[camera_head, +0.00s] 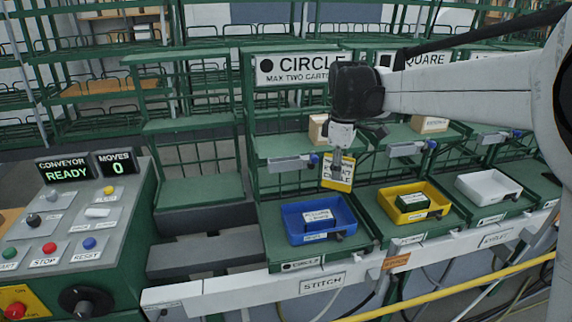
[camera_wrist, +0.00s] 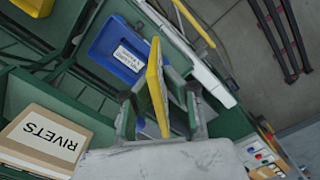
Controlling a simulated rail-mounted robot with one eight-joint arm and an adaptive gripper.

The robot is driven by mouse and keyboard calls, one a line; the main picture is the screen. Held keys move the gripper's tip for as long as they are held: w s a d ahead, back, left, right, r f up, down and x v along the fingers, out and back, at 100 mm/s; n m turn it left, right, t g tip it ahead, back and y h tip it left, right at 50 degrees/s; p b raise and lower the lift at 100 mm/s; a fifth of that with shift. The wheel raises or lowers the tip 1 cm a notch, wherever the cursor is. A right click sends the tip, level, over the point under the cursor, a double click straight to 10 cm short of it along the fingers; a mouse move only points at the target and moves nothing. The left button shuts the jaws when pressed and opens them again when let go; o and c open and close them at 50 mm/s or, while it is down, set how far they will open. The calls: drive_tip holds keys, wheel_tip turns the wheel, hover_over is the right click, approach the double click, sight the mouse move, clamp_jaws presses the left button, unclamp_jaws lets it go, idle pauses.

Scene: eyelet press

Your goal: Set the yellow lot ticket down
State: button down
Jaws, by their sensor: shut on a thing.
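The yellow lot ticket (camera_head: 338,174) is a flat card with a white printed face, hanging upright below my gripper (camera_head: 338,158). Its lower edge is above the green shelf, apart from the trays. My gripper is shut on the ticket near its top. In the wrist view the ticket (camera_wrist: 157,88) shows edge-on between the two fingers of my gripper (camera_wrist: 158,105). The blue tray (camera_head: 345,228) sits just below and to the left of the ticket, with a labelled item (camera_head: 318,220) inside it.
A yellow tray (camera_head: 440,208) and a white tray (camera_head: 505,194) stand to the right. A carton marked RIVETS (camera_wrist: 40,140) is close in the wrist view. A control panel (camera_head: 65,220) stands at the left. A CIRCLE sign (camera_head: 300,68) is behind my gripper.

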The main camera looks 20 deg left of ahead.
drive_tip(key=s+a+r+n+p, duration=0.1)
drive_tip(key=s+a+r+n, duration=0.3)
drive_tip(key=a+r+n, duration=0.55)
drive_tip(key=m+p, duration=0.2)
approach(285, 150)
drive_tip(key=s+d+f, duration=0.2)
drive_tip(key=s+f, duration=0.1)
drive_tip(key=s, duration=0.2)
drive_tip(key=shift+a+f+p, duration=0.2)
drive_tip(key=shift+f+p, duration=0.2)
drive_tip(key=shift+f, duration=1.5)
drive_tip(key=shift+f, duration=0.2)
drive_tip(key=c, duration=1.9)
unclamp_jaws()
drive_tip(key=shift+o, duration=0.2)
drive_tip(key=shift+r, duration=0.1)
wheel_tip(285, 150, up, 12)
drive_tip(key=shift+b, duration=0.45)
